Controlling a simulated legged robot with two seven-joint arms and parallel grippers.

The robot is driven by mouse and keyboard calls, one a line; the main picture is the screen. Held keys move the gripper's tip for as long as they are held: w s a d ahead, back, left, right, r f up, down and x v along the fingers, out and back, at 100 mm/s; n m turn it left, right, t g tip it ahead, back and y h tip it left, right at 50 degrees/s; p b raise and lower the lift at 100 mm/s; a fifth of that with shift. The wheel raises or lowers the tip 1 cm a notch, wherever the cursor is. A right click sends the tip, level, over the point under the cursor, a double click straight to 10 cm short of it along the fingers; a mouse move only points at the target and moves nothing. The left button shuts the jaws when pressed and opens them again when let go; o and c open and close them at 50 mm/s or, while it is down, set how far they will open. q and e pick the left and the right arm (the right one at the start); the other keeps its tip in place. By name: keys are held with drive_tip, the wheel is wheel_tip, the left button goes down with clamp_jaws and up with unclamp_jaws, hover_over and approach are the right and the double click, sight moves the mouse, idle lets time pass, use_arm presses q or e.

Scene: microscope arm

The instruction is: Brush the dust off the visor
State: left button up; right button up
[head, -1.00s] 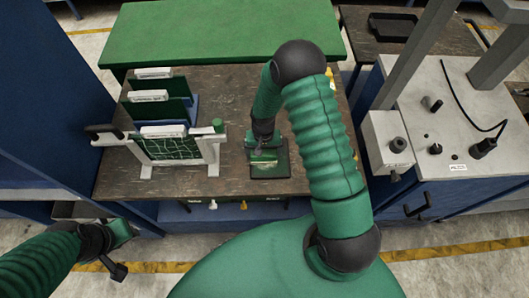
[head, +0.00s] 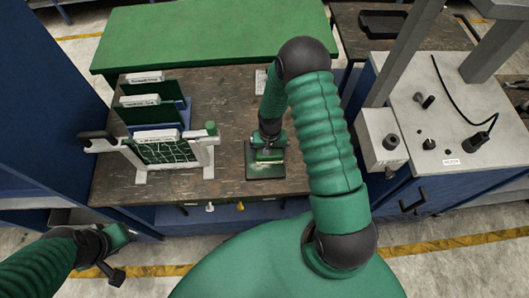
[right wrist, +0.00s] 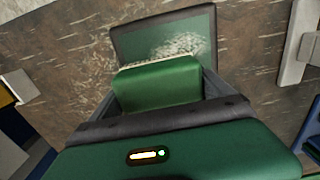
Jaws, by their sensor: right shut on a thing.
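The visor (head: 281,172) is a dark green panel with a dark rim, lying flat near the front edge of the brown table. In the right wrist view the visor (right wrist: 138,42) carries a whitish patch of dust (right wrist: 183,46) on its right half; its left part looks cleaner. My right gripper (head: 268,140) is shut on a green brush (right wrist: 158,85), above the near part of the visor. The brush's pale bristles show at its far edge, beside the dust; I cannot tell whether they touch. My left gripper (head: 106,258) hangs at the lower left, off the table; its jaw state is unclear.
A white frame with green netting (head: 165,153) stands left of the visor, with several labelled dark green panels (head: 150,98) behind it. A green-topped table (head: 200,35) is at the back. A grey machine (head: 440,110) stands on the right.

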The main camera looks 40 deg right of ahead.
sight(259, 154)
drive_tip(key=shift+s+d, duration=0.1)
drive_tip(key=shift+d, duration=0.1)
drive_tip(key=shift+w+a, duration=0.3)
drive_tip(key=shift+a, duration=0.25)
drive_tip(key=shift+w+a, duration=0.3)
drive_tip(key=shift+a, duration=0.2)
drive_tip(key=shift+w+a+b, duration=0.3)
drive_tip(key=shift+w+a, duration=0.05)
drive_tip(key=shift+a, duration=0.1)
drive_tip(key=shift+w+a, duration=0.15)
drive_tip(key=shift+a, duration=0.2)
wheel_tip(259, 154, up, 5)
drive_tip(key=p, duration=0.4)
drive_tip(key=shift+r, duration=0.1)
